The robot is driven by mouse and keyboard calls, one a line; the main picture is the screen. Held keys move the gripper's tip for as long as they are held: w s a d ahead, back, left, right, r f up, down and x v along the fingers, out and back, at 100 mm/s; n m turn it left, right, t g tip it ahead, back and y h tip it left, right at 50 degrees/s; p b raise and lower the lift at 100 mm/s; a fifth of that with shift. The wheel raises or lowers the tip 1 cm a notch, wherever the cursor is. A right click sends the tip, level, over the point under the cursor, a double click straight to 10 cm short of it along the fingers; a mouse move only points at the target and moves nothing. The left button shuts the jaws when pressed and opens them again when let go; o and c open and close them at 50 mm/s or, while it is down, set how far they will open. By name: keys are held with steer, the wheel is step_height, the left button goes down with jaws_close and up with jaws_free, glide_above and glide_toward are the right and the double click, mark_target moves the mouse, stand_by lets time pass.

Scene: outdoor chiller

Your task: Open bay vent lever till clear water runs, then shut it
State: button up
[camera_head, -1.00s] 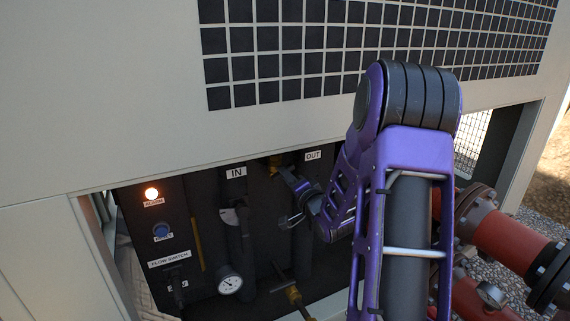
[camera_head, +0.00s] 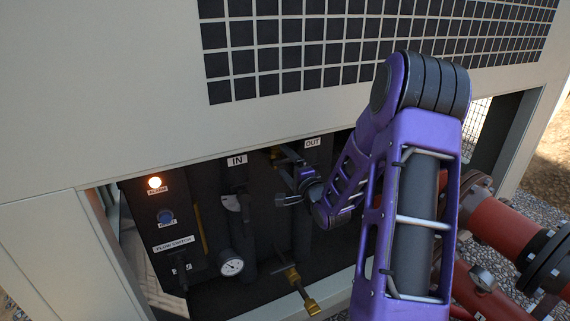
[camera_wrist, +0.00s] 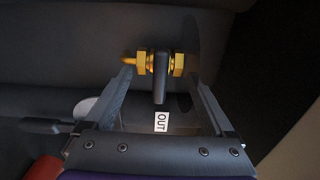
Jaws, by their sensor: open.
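A brass valve (camera_wrist: 160,63) with a short black lever (camera_wrist: 159,88) shows in the wrist view, above the OUT label. My gripper (camera_wrist: 160,72) is open, with one finger on each side of the valve and lever. Gaps show between the fingers and the lever. In the head view my gripper (camera_head: 286,178) reaches into the dark bay below the OUT label (camera_head: 312,143), and its fingers partly hide the upper brass fitting (camera_head: 277,152). A second brass valve (camera_head: 292,276) with a spout (camera_head: 311,306) sits lower in the bay. I see no water running.
An orange alarm lamp (camera_head: 154,183) glows above a blue button (camera_head: 165,217) and a flow switch label (camera_head: 173,244). A round gauge (camera_head: 231,263) hangs below the IN label (camera_head: 237,160). Red flanged pipes (camera_head: 503,229) stand right of my arm. The cabinet panel overhangs the bay.

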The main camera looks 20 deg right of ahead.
steer(key=shift+s, duration=0.1)
steer(key=s, duration=0.6)
steer(key=shift+s, duration=0.4)
steer(key=shift+d, duration=0.1)
